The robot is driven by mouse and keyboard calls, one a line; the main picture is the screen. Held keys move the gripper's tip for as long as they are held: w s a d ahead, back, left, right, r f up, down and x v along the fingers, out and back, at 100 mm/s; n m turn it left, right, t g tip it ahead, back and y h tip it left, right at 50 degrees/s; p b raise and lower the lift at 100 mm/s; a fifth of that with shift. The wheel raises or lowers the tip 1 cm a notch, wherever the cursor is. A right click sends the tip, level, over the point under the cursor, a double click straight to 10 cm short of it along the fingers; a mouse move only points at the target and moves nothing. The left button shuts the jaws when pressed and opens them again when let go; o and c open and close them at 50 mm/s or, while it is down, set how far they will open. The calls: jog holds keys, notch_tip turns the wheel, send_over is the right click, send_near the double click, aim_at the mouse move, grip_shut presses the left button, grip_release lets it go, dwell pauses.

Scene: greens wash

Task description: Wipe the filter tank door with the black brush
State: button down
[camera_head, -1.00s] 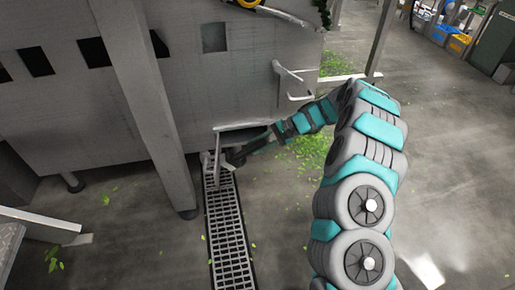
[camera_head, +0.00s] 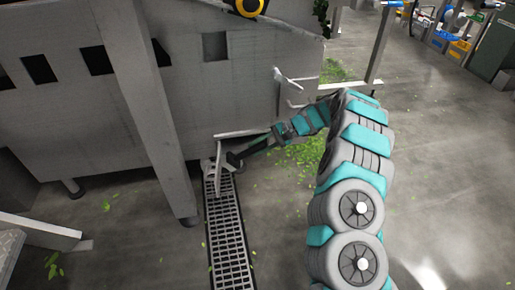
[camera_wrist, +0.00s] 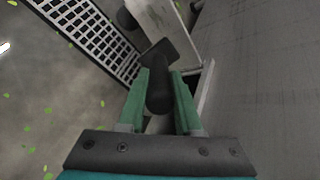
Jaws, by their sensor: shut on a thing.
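My gripper (camera_head: 238,157) is low at the front of the big grey tank (camera_head: 235,95), above the floor grate. In the wrist view its two green fingers (camera_wrist: 160,88) are shut on the dark handle of the black brush (camera_wrist: 160,92). The brush's dark head points away from me, towards a pale narrow panel (camera_wrist: 166,22). That panel, which looks like the filter tank door, stands out from the tank's lower edge in the head view (camera_head: 218,168). The brush head overlaps the panel's edge in the wrist view; I cannot tell whether they touch.
A floor grate (camera_head: 228,235) runs below the gripper. A grey post (camera_head: 150,110) stands left of it. A handle bracket (camera_head: 290,85) juts from the tank at right. Green leaf scraps (camera_head: 300,152) lie on the floor.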

jog(key=shift+w+d+f, duration=0.1)
jog(key=shift+w+d, duration=0.05)
jog(key=shift+w, duration=0.2)
jog(key=shift+s, duration=0.1)
jog(key=shift+s, duration=1.2)
jog(key=shift+s+b, duration=0.1)
jog(key=shift+b, duration=0.2)
jog(key=shift+s, duration=1.15)
jog(key=shift+s, duration=0.15)
